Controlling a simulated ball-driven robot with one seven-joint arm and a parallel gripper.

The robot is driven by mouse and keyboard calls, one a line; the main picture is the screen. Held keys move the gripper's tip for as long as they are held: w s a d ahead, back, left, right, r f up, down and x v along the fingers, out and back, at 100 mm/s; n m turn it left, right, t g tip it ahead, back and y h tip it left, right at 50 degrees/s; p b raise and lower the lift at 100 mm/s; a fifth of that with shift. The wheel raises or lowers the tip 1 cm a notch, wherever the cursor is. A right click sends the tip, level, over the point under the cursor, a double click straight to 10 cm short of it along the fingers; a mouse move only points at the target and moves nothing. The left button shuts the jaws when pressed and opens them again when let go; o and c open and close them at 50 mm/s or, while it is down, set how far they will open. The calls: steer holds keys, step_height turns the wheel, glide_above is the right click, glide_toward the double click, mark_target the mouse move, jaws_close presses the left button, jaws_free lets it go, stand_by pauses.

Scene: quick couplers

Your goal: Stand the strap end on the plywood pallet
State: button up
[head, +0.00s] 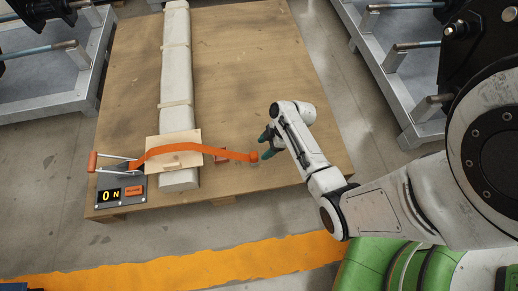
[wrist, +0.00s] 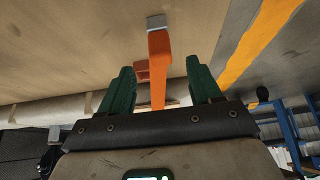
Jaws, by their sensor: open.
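The orange strap (head: 200,149) runs from a ratchet handle at the left, over a wooden pad on a long pale beam, to its strap end (head: 253,157) at the right, over the plywood pallet (head: 270,70). In the wrist view the orange strap end (wrist: 158,45) shows with a grey tip. My gripper (head: 266,146) is beside the strap end, its dark green fingers open. In the wrist view the strap shows between the fingers of my gripper (wrist: 160,78). I cannot tell whether the strap end touches the pallet.
The pale beam (head: 175,60) lies across the pallet under the wooden pad (head: 160,146). A small reddish block (head: 221,156) is near the strap. A display box reading 0 N (head: 121,192) sits at the pallet's left corner. Metal racks (head: 400,90) stand to the right. The pallet's right part is clear.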

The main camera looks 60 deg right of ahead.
steer(key=s+a+r+m+g+h, duration=0.1)
steer(key=s+a+r+m, duration=0.1)
steer(key=r, duration=0.4)
steer(key=s+a+r+m+g+h+p, duration=0.1)
steer(key=s+a+r+m, duration=0.2)
steer(key=s+a+r, duration=0.2)
steer(key=s+a+r+m+g+h, duration=0.1)
steer(key=s+a+r+m, duration=0.2)
steer(key=a+r, duration=0.4)
step_height(320, 180, up, 2)
steer(key=shift+s+r+g+h+p, duration=0.1)
steer(key=shift+s+g+h+p, duration=0.05)
steer(key=shift+g+h+p, duration=0.2)
